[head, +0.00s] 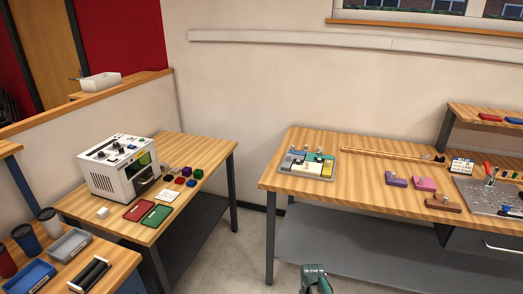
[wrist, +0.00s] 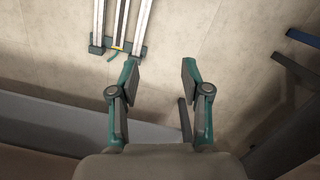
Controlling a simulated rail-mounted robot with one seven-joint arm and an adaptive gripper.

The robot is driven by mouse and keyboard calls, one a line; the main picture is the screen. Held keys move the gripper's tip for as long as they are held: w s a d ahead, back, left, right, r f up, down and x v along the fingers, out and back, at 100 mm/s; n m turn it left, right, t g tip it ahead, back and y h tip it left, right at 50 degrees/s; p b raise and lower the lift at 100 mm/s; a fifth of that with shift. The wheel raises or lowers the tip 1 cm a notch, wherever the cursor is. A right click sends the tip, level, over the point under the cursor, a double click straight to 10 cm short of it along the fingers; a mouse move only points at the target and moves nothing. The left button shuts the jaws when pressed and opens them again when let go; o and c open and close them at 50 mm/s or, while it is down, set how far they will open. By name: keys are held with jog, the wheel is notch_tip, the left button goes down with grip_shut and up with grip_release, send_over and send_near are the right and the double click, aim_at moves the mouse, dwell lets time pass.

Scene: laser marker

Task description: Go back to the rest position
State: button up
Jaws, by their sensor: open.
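My gripper (wrist: 158,82) is open and empty in the wrist view, its two fingers spread wide over the bare floor. Nothing is between the fingers. In the head view a green and grey part of my arm (head: 314,278) shows at the bottom edge, in front of the right workbench. The fingertips cannot be made out there.
The laser marker (head: 118,168) stands on the left table (head: 205,150), with red and green trays (head: 156,215) and small coloured blocks beside it. The right workbench (head: 300,200) holds a sorting tray and tools. Floor between the tables is clear. Bins and cups stand at lower left.

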jog(key=s+f+g, duration=0.1)
jog(key=s+f, duration=0.2)
jog(key=s, duration=0.8)
jog(key=s+f+g, duration=0.2)
jog(key=s+f, duration=0.1)
jog(key=s, duration=0.7)
jog(key=s+f+g, duration=0.2)
jog(key=s+f, duration=0.2)
jog(key=s, duration=0.7)
jog(key=shift+s, duration=0.3)
jog(key=shift+f, duration=0.1)
